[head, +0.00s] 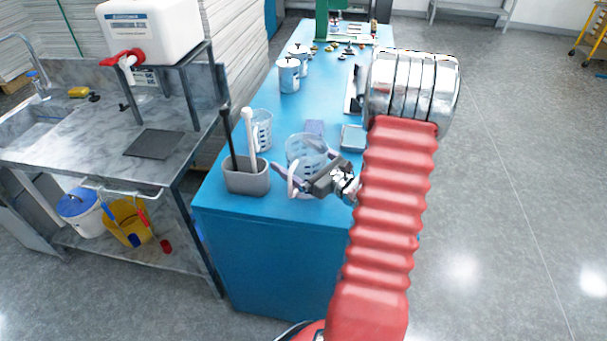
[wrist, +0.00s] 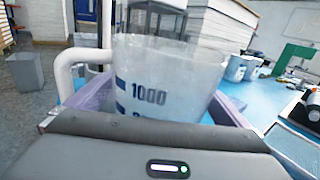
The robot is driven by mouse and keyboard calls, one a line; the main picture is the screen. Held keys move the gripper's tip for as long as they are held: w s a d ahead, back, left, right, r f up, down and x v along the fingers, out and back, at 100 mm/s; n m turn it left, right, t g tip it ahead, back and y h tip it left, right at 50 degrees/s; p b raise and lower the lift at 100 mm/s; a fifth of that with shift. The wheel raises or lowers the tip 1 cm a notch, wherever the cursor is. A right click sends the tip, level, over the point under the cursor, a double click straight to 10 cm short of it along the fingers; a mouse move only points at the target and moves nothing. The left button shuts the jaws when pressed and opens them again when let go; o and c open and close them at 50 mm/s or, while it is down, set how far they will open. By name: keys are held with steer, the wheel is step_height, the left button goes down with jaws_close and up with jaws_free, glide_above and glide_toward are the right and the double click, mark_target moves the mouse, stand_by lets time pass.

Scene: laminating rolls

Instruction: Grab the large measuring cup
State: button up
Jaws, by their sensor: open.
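The large measuring cup (head: 305,148) is clear with blue markings and stands upright on the blue bench. In the wrist view the cup (wrist: 165,80) fills the middle, with a "1000" mark facing me and its white handle (wrist: 66,72) on the left. My gripper (head: 303,170) is at the near side of the cup, low down. Its pale purple fingers are open and show on both sides of the cup in the wrist view (wrist: 165,108). The cup's base is hidden behind my gripper body, and I cannot tell whether either finger touches it.
A second clear measuring cup (head: 261,130) stands behind a grey holder (head: 247,178) with upright tools, left of my gripper. A grey tray (head: 353,138) lies to the right. Metal canisters (head: 289,76) stand farther back. A marble-topped sink table (head: 105,150) is at the left.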

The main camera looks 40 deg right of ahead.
stand_by(0.3)
steer(key=c, duration=1.2)
steer(key=shift+o, duration=0.2)
step_height(320, 180, up, 10)
stand_by(0.7)
